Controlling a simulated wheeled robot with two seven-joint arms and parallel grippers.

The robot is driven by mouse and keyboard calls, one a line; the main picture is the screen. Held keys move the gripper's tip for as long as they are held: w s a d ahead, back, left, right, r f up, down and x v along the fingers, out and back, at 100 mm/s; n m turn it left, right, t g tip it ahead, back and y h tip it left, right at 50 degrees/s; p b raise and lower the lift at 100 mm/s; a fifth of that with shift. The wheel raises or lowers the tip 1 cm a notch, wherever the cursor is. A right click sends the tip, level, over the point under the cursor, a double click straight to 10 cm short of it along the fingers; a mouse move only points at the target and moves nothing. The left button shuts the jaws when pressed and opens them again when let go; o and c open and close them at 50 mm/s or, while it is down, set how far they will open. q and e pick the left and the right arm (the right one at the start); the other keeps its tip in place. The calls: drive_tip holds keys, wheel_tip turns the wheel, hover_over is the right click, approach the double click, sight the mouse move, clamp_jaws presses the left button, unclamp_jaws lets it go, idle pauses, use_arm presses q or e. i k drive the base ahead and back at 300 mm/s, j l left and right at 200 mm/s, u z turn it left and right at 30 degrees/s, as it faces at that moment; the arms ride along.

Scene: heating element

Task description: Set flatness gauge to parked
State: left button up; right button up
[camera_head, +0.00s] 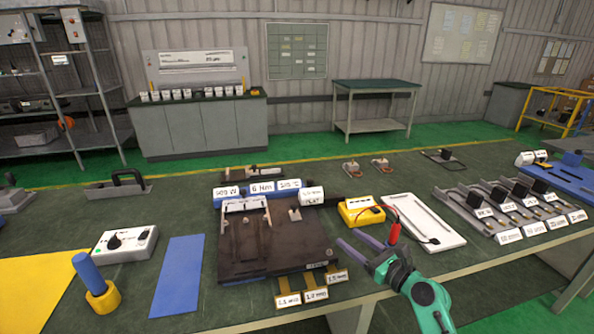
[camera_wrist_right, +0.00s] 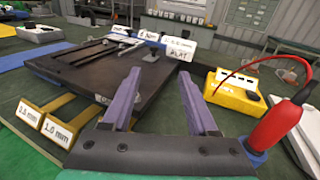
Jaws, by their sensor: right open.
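A white block marked FLAT (camera_head: 311,196), which I take to be the flatness gauge, sits at the back right corner of the dark plate (camera_head: 262,262). The FLAT block also shows in the right wrist view (camera_wrist_right: 180,52), beyond the fingers. I cannot tell its setting. My right gripper (camera_head: 348,237) has purple fingers spread apart with nothing between them. It is right of the plate's front right corner, apart from the FLAT block. In the right wrist view the open fingers (camera_wrist_right: 160,75) point toward the plate's right part. My left gripper is not in view.
A yellow box (camera_head: 357,212) and a red-handled tool (camera_head: 393,234) on a red cable lie close beside my right gripper. A white tray (camera_head: 425,221) is to their right. Labelled yellow tabs (camera_head: 315,295) stick out at the plate's front.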

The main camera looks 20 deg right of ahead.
sight(309, 196)
drive_tip(key=i, duration=0.85)
